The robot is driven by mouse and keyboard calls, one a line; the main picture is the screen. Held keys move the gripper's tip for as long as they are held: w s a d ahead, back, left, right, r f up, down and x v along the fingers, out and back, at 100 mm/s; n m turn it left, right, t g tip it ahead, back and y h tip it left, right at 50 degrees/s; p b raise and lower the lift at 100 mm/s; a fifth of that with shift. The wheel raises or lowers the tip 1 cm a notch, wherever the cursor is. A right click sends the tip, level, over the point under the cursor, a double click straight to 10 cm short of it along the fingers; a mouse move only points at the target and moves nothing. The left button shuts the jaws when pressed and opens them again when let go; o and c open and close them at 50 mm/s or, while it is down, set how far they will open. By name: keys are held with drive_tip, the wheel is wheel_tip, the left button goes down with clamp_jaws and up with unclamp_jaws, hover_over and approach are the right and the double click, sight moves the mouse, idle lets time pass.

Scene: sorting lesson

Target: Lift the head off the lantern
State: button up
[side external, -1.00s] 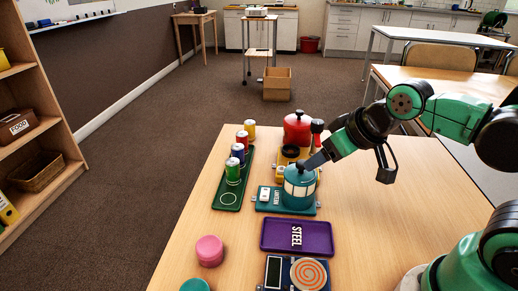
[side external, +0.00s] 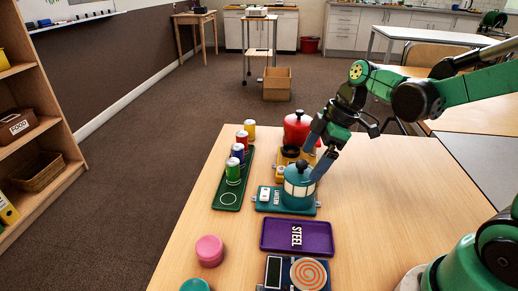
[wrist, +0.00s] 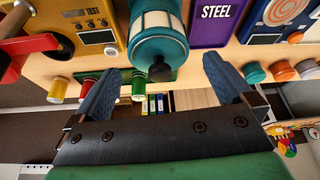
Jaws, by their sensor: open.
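The teal lantern (side external: 297,192) with cream panels stands upright on a teal base plate (side external: 266,206) marked LANTERN. Its head is a teal dome (side external: 298,174) with a black knob (side external: 301,164) on top, seated on the body. My gripper (side external: 313,163) is open and tilted down from the upper right, its blue fingers close to the head. In the wrist view the knob (wrist: 160,71) shows in line with the gap between the fingertips (wrist: 160,68). I cannot tell whether either finger touches the head.
A purple STEEL tray (side external: 268,236) lies in front of the lantern. A green tray (side external: 229,196) with several cans is at left. The table right of the lantern is clear.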

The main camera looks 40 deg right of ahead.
sight(301, 173)
drive_tip(key=shift+w+d+f+n, duration=0.1)
drive_tip(key=shift+w+f+n, duration=0.15)
drive_tip(key=shift+f+n, duration=0.2)
drive_tip(key=shift+y, duration=0.3)
drive_tip(key=shift+x, duration=2.6)
drive_tip(key=shift+s, duration=0.1)
drive_tip(key=shift+c, duration=0.2)
drive_tip(key=c, duration=1)
drive_tip(key=shift+o, duration=0.2)
drive_tip(key=shift+r, duration=0.1)
